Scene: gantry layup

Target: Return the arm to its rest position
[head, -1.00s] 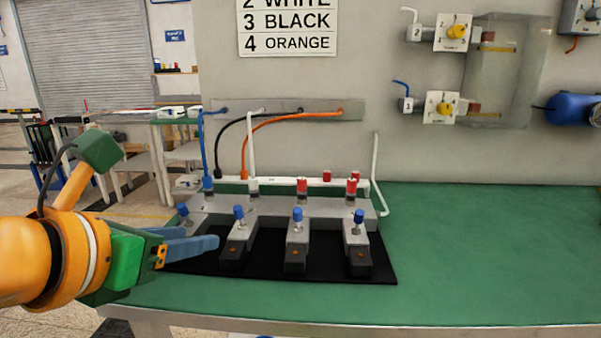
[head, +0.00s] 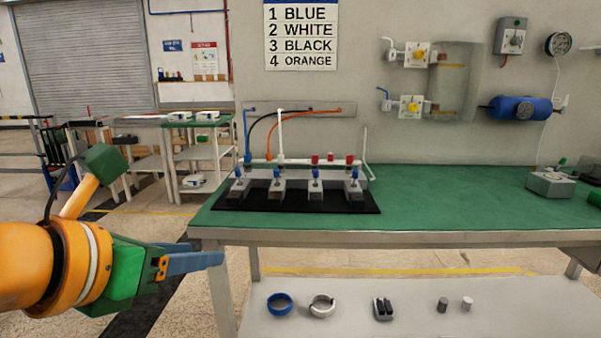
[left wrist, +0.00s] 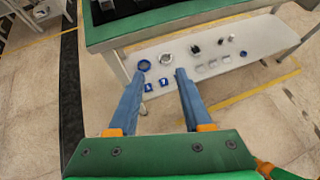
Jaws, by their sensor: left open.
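My left gripper (head: 195,263) is at the left of the head view, in front of the bench's left end and apart from it. Its blue fingers point right. In the left wrist view the two blue fingers (left wrist: 158,75) stand apart with nothing between them, so it is open and empty. The floor and the bench's lower shelf show beyond them. My orange left arm (head: 25,265) reaches in from the left edge. My right gripper is in neither view.
A green-topped bench (head: 450,205) carries a grey manifold (head: 300,190) with blue-knobbed valves on a black mat (head: 235,202). The lower shelf (head: 400,318) holds a blue ring (head: 280,304), a white ring (head: 321,305) and small parts. Open floor lies left of the bench.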

